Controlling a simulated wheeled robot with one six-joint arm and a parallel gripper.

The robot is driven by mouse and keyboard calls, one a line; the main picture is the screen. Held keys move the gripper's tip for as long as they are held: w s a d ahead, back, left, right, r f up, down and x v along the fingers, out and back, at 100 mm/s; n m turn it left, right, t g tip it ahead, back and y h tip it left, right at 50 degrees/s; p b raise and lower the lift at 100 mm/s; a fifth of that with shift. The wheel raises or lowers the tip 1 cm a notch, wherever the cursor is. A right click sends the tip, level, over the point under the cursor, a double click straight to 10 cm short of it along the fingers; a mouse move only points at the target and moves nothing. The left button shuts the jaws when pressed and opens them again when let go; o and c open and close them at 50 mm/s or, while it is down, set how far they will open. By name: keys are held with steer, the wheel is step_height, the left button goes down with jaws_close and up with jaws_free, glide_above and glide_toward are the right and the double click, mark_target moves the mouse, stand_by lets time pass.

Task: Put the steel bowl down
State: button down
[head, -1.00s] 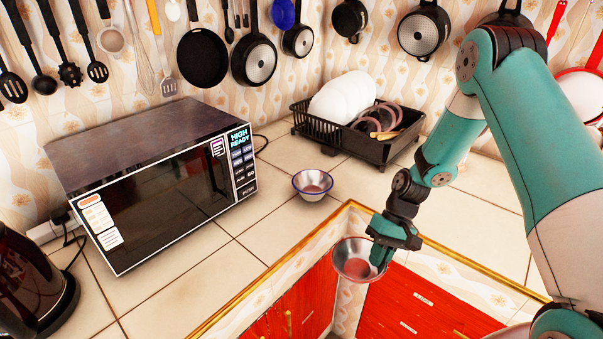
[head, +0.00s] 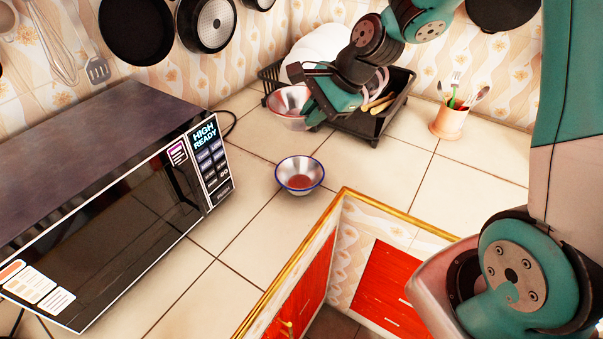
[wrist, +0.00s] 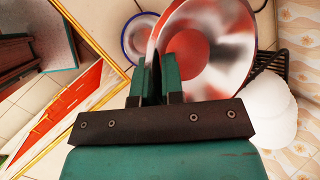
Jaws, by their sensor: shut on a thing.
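A steel bowl with a reddish rim (head: 285,110) is held by my gripper (head: 311,98), in front of the dish rack's left part and above the counter. In the wrist view the same bowl (wrist: 228,45) is large, its wall between the fingers of my gripper (wrist: 157,82) and its reddish inside facing the camera. A second steel bowl with a blue rim (head: 300,175) stands upright on the tiled counter (head: 390,195), nearer the camera. It shows partly behind the held bowl in the wrist view (wrist: 132,42). The held bowl's height above the counter is hard to tell.
A black dish rack (head: 377,126) with white plates (head: 318,43) stands behind the gripper. A cup of utensils (head: 449,124) is to its right. A microwave (head: 110,200) fills the left. The gold counter edge (head: 345,191) forms a corner in front. Pans hang on the wall.

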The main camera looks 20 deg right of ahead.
mark_target(312, 187)
step_height(312, 187, down, 18)
steer(key=shift+s+d+f+p, duration=0.1)
steer(key=shift+f+p, duration=0.15)
steer(key=shift+p, duration=0.8)
steer(key=c, duration=1.2)
jaws_free()
steer(key=shift+c, duration=0.2)
